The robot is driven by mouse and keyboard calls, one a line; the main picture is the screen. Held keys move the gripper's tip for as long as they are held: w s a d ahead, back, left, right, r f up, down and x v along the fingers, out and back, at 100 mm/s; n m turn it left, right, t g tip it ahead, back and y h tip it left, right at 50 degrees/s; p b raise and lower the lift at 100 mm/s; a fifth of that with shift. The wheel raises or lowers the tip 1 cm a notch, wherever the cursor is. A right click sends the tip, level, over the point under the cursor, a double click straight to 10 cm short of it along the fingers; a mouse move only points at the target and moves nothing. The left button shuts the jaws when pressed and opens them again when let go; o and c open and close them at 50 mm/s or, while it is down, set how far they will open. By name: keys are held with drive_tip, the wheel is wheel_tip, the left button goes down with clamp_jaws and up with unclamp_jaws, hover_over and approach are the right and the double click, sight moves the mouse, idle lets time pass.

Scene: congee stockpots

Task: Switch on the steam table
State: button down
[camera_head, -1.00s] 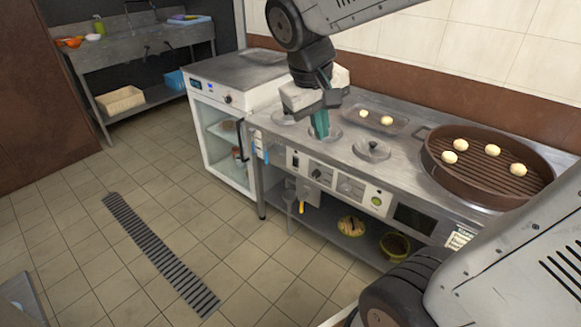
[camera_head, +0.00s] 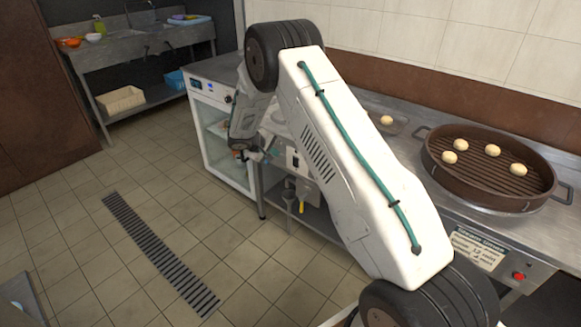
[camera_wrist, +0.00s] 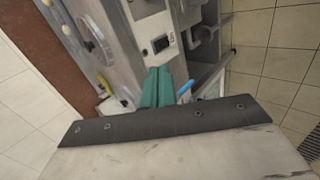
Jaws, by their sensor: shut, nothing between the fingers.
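The steam table (camera_head: 478,216) is a steel counter along the wall, largely hidden behind my arm in the head view. The left end of its front panel (camera_head: 300,168) shows past my arm. In the wrist view, a black rocker switch (camera_wrist: 160,44) sits on the pale front panel, with a small label beside it. I cannot tell its on or off position. My gripper (camera_wrist: 157,78) is shut and empty, its teal fingers together, close to the panel just below the switch in the picture. Contact cannot be told. In the head view, my gripper (camera_head: 268,156) is small and partly hidden.
A brown round steamer (camera_head: 490,190) with several buns sits on the counter. A red button (camera_head: 519,276) and a placard (camera_head: 478,248) are on the front at right. A white glass-door cabinet (camera_head: 215,135) stands at left. The tiled floor ahead is open.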

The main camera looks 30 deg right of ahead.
sight(295, 162)
wheel_tip(295, 162, down, 7)
drive_tip(key=w, duration=0.1)
drive_tip(key=shift+w+n+t, duration=0.3)
drive_tip(key=shift+w+n, duration=0.05)
drive_tip(key=shift+n, duration=0.05)
drive_tip(key=shift+d+f, duration=0.1)
drive_tip(key=shift+w+d+r+x, duration=0.1)
drive_tip(key=shift+d+r+x, duration=0.2)
drive_tip(key=shift+x, duration=1.9)
drive_tip(key=shift+w+d+r+x, duration=0.1)
drive_tip(key=shift+d+r+x, duration=0.15)
drive_tip(key=shift+x, duration=1.95)
drive_tip(key=shift+w+d+r+x, duration=0.1)
drive_tip(key=shift+d+r+x, duration=0.15)
drive_tip(key=shift+x, duration=1.9)
